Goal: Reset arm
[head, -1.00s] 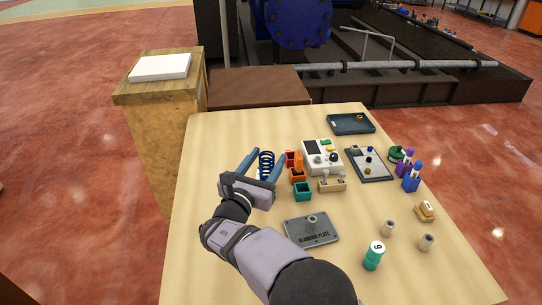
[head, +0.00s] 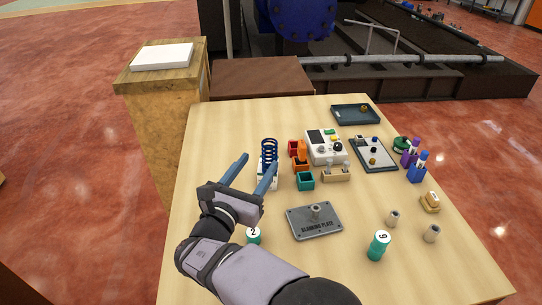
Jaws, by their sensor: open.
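My gripper (head: 258,161) is over the left part of the wooden table (head: 225,118). Its two blue fingers are spread apart, with no object visibly held. The fingers point toward the far side. A dark blue coil spring (head: 269,150) stands just beyond the right finger, with a white part (head: 268,176) below it, partly hidden by that finger. My arm comes in from the bottom of the picture. A teal cylinder marked 2 (head: 253,234) is partly hidden by my arm.
A grey plate with a peg (head: 315,221) lies right of my arm. Coloured bins (head: 305,181), a white device (head: 325,147) and trays (head: 355,114) fill the back right. The table's back left is clear.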

